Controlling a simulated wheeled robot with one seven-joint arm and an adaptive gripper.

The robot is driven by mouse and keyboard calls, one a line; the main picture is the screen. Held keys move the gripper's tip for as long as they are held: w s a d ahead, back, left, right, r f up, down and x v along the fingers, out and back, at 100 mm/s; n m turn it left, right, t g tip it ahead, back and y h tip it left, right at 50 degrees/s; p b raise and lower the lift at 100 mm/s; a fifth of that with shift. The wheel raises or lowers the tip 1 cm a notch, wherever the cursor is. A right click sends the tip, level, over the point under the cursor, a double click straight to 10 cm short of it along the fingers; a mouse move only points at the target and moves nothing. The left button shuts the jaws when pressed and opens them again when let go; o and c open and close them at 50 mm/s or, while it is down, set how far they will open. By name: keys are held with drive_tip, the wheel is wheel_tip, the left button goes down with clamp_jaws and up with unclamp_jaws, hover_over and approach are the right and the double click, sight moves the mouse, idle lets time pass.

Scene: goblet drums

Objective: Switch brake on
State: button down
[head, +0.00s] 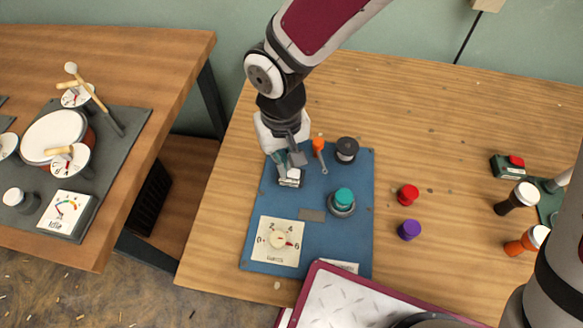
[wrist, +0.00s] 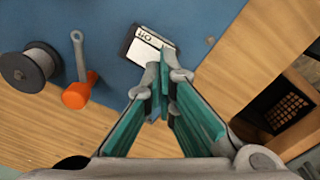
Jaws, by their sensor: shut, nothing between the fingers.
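A small dark switch box with a white, lettered face (head: 289,178) sits near the left edge of the blue board (head: 262,205). The box shows at the top of the wrist view (wrist: 147,46). I cannot read the lettering surely. My gripper (head: 290,167) is shut and empty, pointing down right at this box. In the wrist view its fingertips (wrist: 167,62) meet over the lower right edge of the box and hide part of it. I cannot tell whether they touch it.
An orange-ended lever (head: 319,147) and a dark spool-like knob (head: 347,149) stand close on the right. A teal knob (head: 343,198) and a white dial (head: 279,240) share the board. Red (head: 408,194) and purple (head: 409,229) pieces lie on the table.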

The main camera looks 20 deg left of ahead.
drive_tip(key=shift+f+b, duration=0.45)
drive_tip(key=shift+f, duration=0.1)
drive_tip(key=shift+r+p, duration=2.75)
drive_tip(key=shift+r, duration=0.75)
